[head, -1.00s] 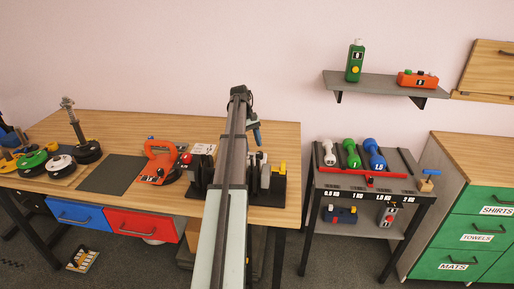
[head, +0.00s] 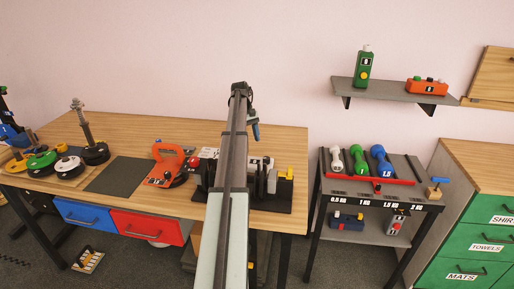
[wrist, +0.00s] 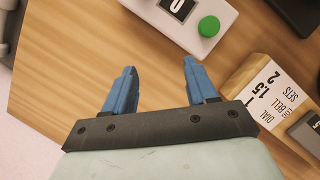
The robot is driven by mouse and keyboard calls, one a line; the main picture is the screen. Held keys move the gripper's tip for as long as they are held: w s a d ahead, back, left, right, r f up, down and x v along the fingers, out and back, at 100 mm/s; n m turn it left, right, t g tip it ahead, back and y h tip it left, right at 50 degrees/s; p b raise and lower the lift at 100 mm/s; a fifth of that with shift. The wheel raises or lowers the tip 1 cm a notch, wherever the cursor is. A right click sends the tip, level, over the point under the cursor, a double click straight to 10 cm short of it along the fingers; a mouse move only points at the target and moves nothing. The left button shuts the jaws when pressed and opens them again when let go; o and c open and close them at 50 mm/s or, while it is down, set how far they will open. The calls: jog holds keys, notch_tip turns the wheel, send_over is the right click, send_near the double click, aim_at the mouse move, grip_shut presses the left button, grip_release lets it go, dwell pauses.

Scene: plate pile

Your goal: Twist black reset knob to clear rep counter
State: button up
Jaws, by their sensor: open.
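A white box with a black number display and a round green button (wrist: 209,26) shows at the top of the wrist view, cut off by the edge. In the head view, a white box (head: 208,153) on the bench, partly behind my arm, may be this one. I cannot pick out a black knob on it. My gripper (wrist: 163,82) is open and empty, its blue fingers spread over bare wood, apart from the box. In the head view the blue fingertips (head: 256,131) show just right of the arm, over the bench's back part.
A card (wrist: 262,90) reading DIAL BELL SETS and a dark block (wrist: 308,133) lie right of the fingers. An orange kettlebell-shaped item (head: 166,166) and a weight holder (head: 272,196) flank the arm.

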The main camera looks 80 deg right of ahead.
jog(key=t+h, duration=0.2)
send_near(267, 158)
jog(key=w+r, duration=0.1)
jog(key=w, duration=0.2)
jog(key=s+r+m, duration=0.3)
jog(key=r+m, duration=0.1)
jog(key=shift+t+h, duration=0.4)
jog(key=f, duration=1.4)
jog(key=shift+s+a, duration=0.25)
jog(key=shift+a, duration=0.1)
